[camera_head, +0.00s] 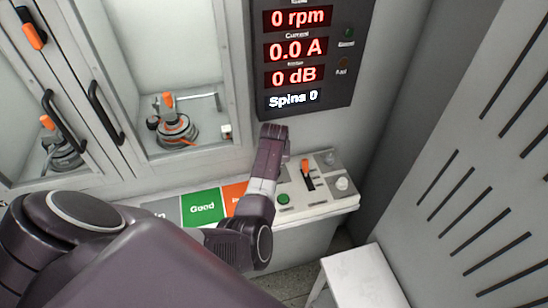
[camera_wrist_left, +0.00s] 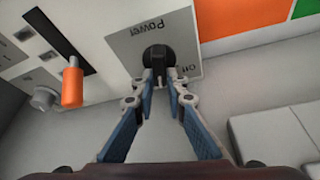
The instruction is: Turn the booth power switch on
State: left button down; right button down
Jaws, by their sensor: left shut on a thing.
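The power switch (camera_wrist_left: 156,57) is a black rotary knob on a grey plate marked "Power", with an "Off" mark beside it, in the left wrist view. My left gripper (camera_wrist_left: 161,78) is shut on this knob, with one fingertip on each side of it. I cannot tell which way the knob points, and no "On" mark shows. In the head view my left arm covers the switch and the gripper's fingers. My right gripper is in neither view.
The console (camera_head: 320,207) carries an orange lever (camera_head: 307,174), a green button (camera_head: 284,199) and a grey knob (camera_head: 342,183). The display (camera_head: 300,50) reads 0 rpm, 0.0 A, 0 dB and Spins 0. A glazed booth stands left, a white stool (camera_head: 362,276) in front.

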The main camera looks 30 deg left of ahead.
pick_arm(q)
jog(key=m+p, duration=0.2)
jog(key=shift+r+m+t+h, duration=0.2)
jog(key=shift+m+t+h, duration=0.2)
jog(key=shift+w+f+m+h+p, duration=0.1)
jog(key=shift+m+h+p, duration=0.5)
jog(key=shift+m, duration=0.9)
jog(key=shift+d, duration=0.1)
jog(key=c, duration=1.9)
grip_release()
jog(key=shift+c, duration=0.2)
jog(key=v, duration=1.2)
